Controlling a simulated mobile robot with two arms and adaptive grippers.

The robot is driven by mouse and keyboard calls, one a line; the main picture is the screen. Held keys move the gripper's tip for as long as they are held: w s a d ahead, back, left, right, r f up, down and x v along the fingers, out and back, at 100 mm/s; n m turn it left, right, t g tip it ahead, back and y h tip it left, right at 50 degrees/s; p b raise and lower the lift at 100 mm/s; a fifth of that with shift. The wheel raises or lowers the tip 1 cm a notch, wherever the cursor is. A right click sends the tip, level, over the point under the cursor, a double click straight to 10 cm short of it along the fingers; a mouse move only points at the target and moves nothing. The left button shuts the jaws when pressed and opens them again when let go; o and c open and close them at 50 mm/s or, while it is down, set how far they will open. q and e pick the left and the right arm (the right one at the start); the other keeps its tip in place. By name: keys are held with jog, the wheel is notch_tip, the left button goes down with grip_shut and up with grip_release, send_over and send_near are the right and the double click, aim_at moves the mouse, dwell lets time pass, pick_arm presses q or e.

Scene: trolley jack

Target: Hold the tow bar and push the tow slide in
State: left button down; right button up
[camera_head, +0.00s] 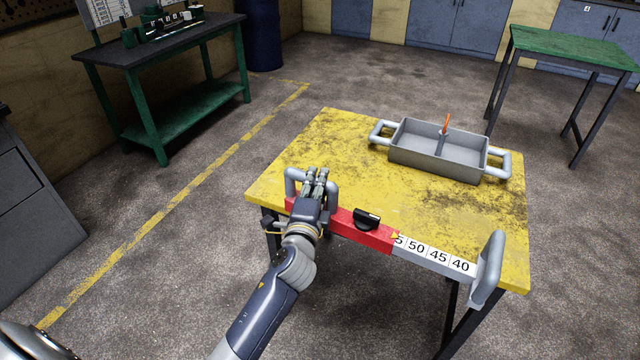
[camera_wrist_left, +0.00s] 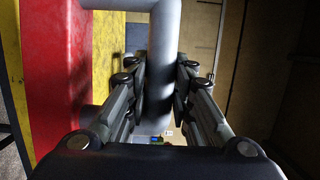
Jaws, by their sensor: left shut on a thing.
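The red tow bar (camera_head: 345,228) lies along the front edge of the yellow table, with a grey handle (camera_head: 291,184) at its left end and a black knob (camera_head: 367,218) on top. The grey tow slide (camera_head: 436,257) sticks out of its right end. Its scale shows 50, 45 and 40, and a grey handle (camera_head: 488,270) stands at its far right. My left gripper (camera_head: 316,178) is shut on the left-end handle. The left wrist view shows the grey handle bar (camera_wrist_left: 163,60) between the fingers, beside the red bar (camera_wrist_left: 58,75). My right gripper is out of view.
A grey two-part tray (camera_head: 415,158) with side handles stands at the back of the yellow table (camera_head: 330,140), an orange-handled tool (camera_head: 446,123) in it. The table's middle is clear. A green table (camera_head: 575,48) and a dark workbench (camera_head: 160,45) stand farther off.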

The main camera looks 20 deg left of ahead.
pick_arm(q)
jog(key=shift+s+d+r, duration=0.1)
jog(key=shift+s+r, duration=0.1)
jog(key=shift+r, duration=0.1)
jog(key=shift+f, duration=0.1)
jog(key=shift+w, duration=0.1)
jog(key=shift+w+r, duration=0.15)
jog(key=shift+r, duration=0.05)
jog(key=w+a+r, duration=0.2)
jog(key=w+r, duration=0.5)
jog(key=w+a+r, duration=0.3)
jog(key=w+r, duration=0.4)
jog(key=r, duration=0.1)
notch_tip(320, 180, down, 20)
jog(key=shift+d+n, duration=0.2)
jog(key=shift+n, duration=0.1)
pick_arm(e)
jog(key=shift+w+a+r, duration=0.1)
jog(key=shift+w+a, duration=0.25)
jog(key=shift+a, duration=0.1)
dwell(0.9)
pick_arm(q)
jog(key=shift+f, duration=0.4)
dwell(1.0)
